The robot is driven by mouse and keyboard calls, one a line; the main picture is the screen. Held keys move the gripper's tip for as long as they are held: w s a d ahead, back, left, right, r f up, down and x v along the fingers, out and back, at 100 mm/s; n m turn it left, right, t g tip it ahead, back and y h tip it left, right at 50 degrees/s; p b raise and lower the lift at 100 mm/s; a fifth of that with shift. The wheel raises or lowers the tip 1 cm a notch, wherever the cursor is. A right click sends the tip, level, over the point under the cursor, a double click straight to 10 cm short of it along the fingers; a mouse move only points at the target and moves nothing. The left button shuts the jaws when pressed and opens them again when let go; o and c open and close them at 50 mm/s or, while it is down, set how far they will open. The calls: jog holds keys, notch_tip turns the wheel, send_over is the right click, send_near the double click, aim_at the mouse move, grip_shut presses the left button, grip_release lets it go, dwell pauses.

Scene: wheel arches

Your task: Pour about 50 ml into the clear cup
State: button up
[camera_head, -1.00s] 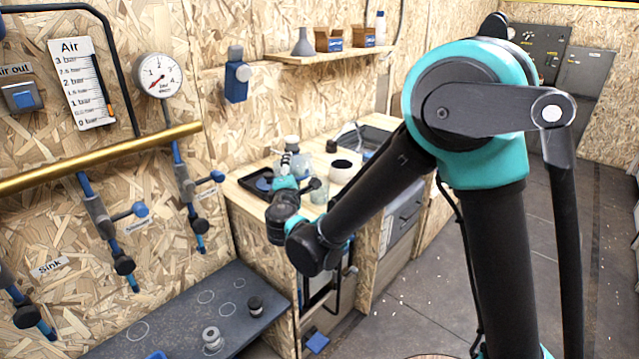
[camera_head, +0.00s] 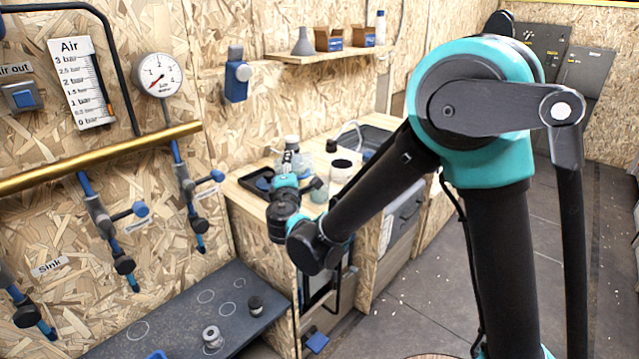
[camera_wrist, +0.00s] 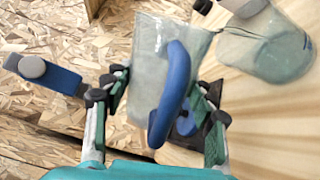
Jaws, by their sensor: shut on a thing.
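My gripper (camera_wrist: 160,110) is shut on a translucent grey jug (camera_wrist: 150,60) with a blue handle (camera_wrist: 174,92). The jug stands between the two fingers in the wrist view and looks tilted there. A clear vessel (camera_wrist: 268,48) with a small blue mark is just right of the jug; I cannot tell whether they touch. In the head view my gripper (camera_head: 300,184) is over the wooden counter, partly hidden by my arm. A greenish clear cup (camera_head: 319,193) shows just right of it. Liquid level cannot be made out.
The wooden counter (camera_head: 240,190) holds a black tray (camera_head: 257,181), a white-capped bottle (camera_head: 291,142) and a white container with a dark top (camera_head: 342,170). A sink (camera_head: 372,136) lies behind. A dark bench (camera_head: 180,315) with small weights is at lower left. A shelf (camera_head: 330,54) hangs above.

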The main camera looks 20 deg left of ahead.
jog(key=shift+r+m, duration=0.25)
jog(key=shift+m, duration=0.15)
dwell(0.7)
